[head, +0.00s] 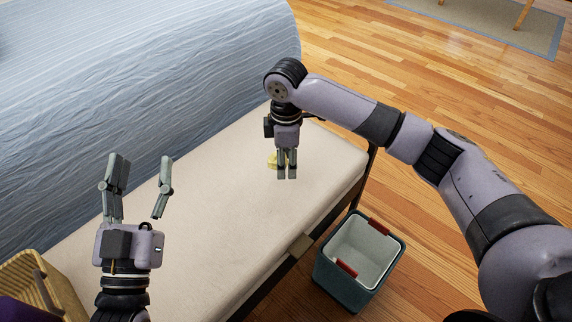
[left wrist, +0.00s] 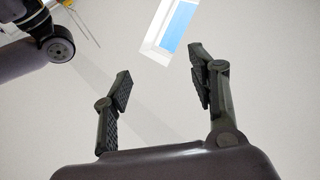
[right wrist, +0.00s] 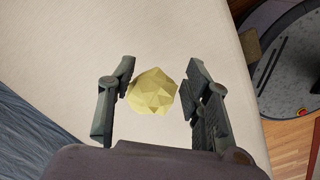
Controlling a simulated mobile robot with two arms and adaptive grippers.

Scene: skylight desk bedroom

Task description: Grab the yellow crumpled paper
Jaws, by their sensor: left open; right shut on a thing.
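The yellow crumpled paper (head: 271,160) is a pale, faceted ball on the cream bench cushion in the head view, partly hidden behind my right gripper (head: 287,178). In the right wrist view, the paper (right wrist: 153,92) sits between the two fingers of my right gripper (right wrist: 165,95), which is shut on it, with the cushion below. Whether the paper still touches the cushion is hard to tell. My left gripper (head: 141,172) is open and empty, fingers up, at the left of the head view. The left wrist view shows its spread fingers (left wrist: 158,85) against ceiling and skylight.
The long cream bench (head: 200,240) runs beside a bed with a blue striped cover (head: 150,70). A teal bin (head: 345,285) with red handles stands on the wooden floor right of the bench. A wicker basket (head: 20,290) is at lower left. Open floor lies at upper right.

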